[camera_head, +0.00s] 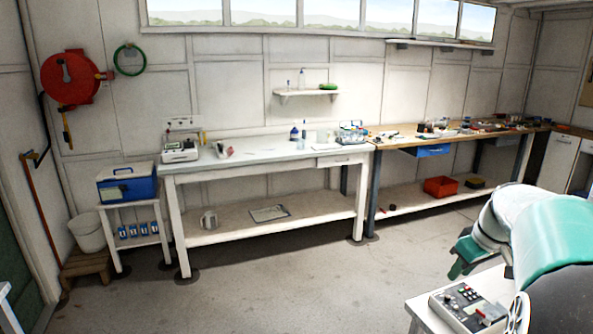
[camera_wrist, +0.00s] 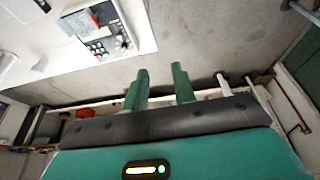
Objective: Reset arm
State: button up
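My gripper (camera_wrist: 160,70) shows in the wrist view with two green fingers apart and nothing between them, so it is open and empty. In the head view my arm reaches in from the right edge, and the green end of my gripper (camera_head: 464,258) hangs above the near white table (camera_head: 426,309). A grey control box with buttons and a small display (camera_head: 470,306) stands on that table, below and in front of my arm. The control box also shows at the top left of the wrist view (camera_wrist: 101,30), apart from the fingers.
A white workbench (camera_head: 270,152) with small lab items stands against the back wall. A wooden-topped bench (camera_head: 400,137) adjoins its right. A blue box (camera_head: 127,186) sits on a small stand at the left. A red hose reel (camera_head: 68,78) hangs on the wall. The middle floor is clear.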

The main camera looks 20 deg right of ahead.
jog(key=s+a+r, duration=0.1)
jog(key=a, duration=0.9)
jog(key=s+a+r, duration=0.1)
jog(key=a+r, duration=0.1)
jog(key=a, duration=0.8)
jog(key=s+a+f+m+t, duration=0.1)
jog(key=s+a+f, duration=0.3)
jog(key=s+a, duration=0.7)
jog(key=a, duration=0.3)
jog(key=shift+a+t, duration=0.3)
jog(key=shift+a, duration=0.05)
jog(key=shift+w, duration=0.1)
